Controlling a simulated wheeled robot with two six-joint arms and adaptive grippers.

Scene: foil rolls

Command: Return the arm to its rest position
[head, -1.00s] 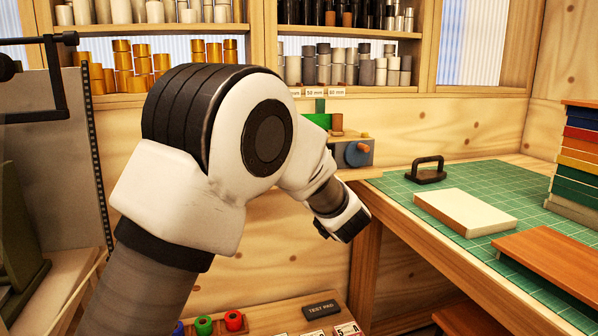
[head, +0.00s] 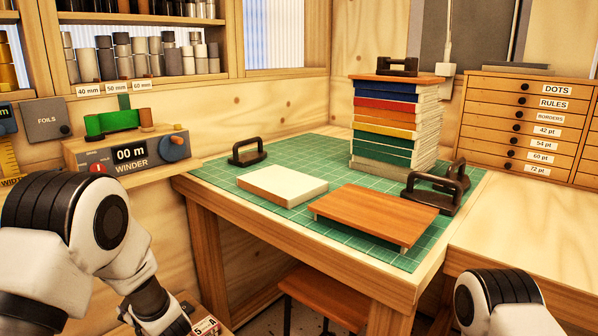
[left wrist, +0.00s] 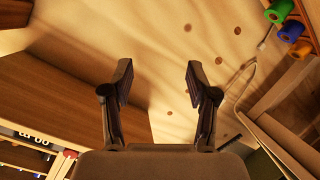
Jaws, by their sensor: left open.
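My left arm (head: 85,235) is bent at the lower left of the head view, in front of the winder (head: 125,150). Its forearm points down to the right, and the hand is cut off by the bottom edge. In the left wrist view my left gripper (left wrist: 158,85) is open, with nothing between its fingers. Bare wood panelling shows beyond the fingers. My right arm (head: 500,300) shows only as a white and black joint at the lower right of the head view. Its gripper is out of view.
A workbench with a green cutting mat (head: 310,175) holds a book stack (head: 390,120), a pale block (head: 282,185), a wooden board (head: 375,212) and black-handled weights. A stool (head: 325,290) stands below. Coloured rolls (left wrist: 280,10) are at the wrist view's upper right.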

